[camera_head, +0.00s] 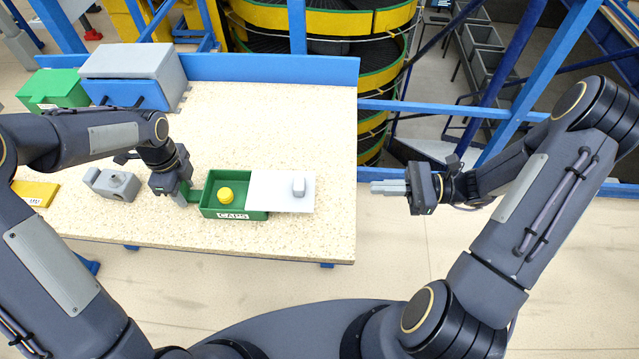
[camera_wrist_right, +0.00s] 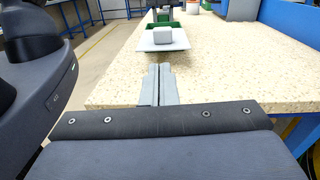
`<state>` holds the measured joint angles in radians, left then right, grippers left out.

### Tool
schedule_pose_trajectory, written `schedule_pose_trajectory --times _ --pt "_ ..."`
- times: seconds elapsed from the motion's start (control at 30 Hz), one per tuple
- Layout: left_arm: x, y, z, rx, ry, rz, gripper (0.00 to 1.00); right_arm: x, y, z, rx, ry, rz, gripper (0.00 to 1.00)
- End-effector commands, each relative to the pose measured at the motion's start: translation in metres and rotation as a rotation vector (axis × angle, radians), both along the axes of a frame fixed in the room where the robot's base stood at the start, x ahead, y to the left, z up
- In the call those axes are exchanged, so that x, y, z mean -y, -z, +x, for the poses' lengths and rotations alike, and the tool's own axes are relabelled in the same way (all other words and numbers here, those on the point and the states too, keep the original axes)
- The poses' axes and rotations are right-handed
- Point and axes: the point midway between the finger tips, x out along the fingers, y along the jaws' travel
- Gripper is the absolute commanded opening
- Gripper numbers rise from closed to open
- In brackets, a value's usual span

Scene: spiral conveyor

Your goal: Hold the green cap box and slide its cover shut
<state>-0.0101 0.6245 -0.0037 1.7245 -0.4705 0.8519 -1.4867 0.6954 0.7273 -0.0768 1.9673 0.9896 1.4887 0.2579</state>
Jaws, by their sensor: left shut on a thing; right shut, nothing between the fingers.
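The green cap box (camera_head: 233,214) sits on the speckled table with a white label on its front. A yellow cap (camera_head: 226,195) lies inside its open left part. The white cover (camera_head: 265,187) with a grey knob (camera_head: 298,186) extends over the right side of the box and beyond it. My left gripper (camera_head: 189,196) is shut on the left end of the box. My right gripper (camera_head: 374,188) is shut and empty, right of the table edge and apart from the cover. The right wrist view shows the cover (camera_wrist_right: 162,46) and its knob ahead of the fingertips (camera_wrist_right: 160,70).
A grey block-like device (camera_head: 112,185) stands left of my left gripper. A yellow box (camera_head: 36,193) lies at the left edge. A green box (camera_head: 54,88) and a grey-and-blue bin (camera_head: 133,75) stand at the back left. The table (camera_head: 270,115) behind the box is clear.

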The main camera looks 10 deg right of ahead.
Motion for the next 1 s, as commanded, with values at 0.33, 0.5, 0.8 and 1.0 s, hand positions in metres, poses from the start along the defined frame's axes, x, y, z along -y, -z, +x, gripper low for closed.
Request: schedule_pose_trajectory --times 0.33,0.5,0.8,1.0 --pt "0.000 0.002 -0.001 -0.002 0.000 0.000 0.03 -0.031 0.006 0.010 -0.021 0.017 0.029 0.00" --pt "0.000 0.002 -0.001 -0.002 0.001 0.000 0.03 -0.068 0.006 0.019 -0.021 0.016 0.030 0.00" --pt "0.001 0.002 -0.001 -0.003 0.001 0.000 0.03 -0.119 0.006 0.032 -0.019 0.017 0.026 0.00" --pt "0.000 0.002 -0.001 -0.003 0.001 0.000 0.03 -0.132 0.006 0.036 -0.020 0.020 0.027 0.00"
